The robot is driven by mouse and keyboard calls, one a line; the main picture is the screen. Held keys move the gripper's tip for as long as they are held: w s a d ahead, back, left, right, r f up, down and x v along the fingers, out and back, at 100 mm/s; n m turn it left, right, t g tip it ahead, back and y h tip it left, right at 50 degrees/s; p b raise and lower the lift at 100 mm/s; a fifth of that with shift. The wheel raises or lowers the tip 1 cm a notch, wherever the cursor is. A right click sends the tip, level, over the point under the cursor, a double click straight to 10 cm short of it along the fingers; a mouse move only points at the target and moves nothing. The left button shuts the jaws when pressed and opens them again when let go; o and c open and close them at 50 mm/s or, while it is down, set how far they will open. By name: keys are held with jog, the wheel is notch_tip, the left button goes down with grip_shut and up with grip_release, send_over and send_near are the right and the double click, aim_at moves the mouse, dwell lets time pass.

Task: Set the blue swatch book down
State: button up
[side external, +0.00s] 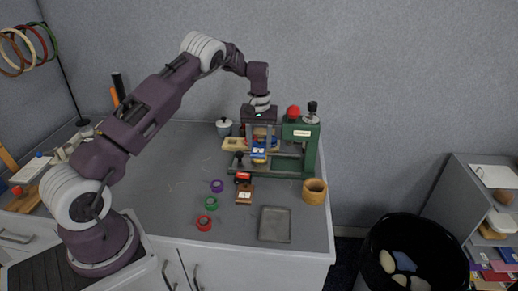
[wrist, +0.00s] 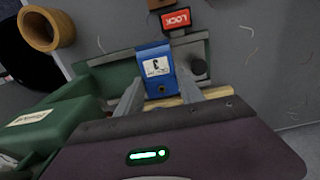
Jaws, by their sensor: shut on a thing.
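The blue swatch book (wrist: 155,68) is a small blue block with a white label, between the fingers of my gripper (wrist: 162,98) in the wrist view. In the side view it shows as a small blue shape (side external: 259,153) below my gripper (side external: 261,146). My gripper is shut on it beside the green machine (side external: 302,150). The book overlaps the machine's base in both views, and I cannot tell whether it touches anything below.
A red block marked LOCK (wrist: 177,19) lies just past the book. A tan ring-like cup (side external: 314,192) stands by the machine. A grey tray (side external: 274,225) and purple, green and red rings (side external: 204,223) lie nearer the front. The table's left middle is mostly clear.

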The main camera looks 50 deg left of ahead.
jog(key=shift+f, duration=1.15)
jog(key=shift+f, duration=0.1)
jog(key=o, duration=1.4)
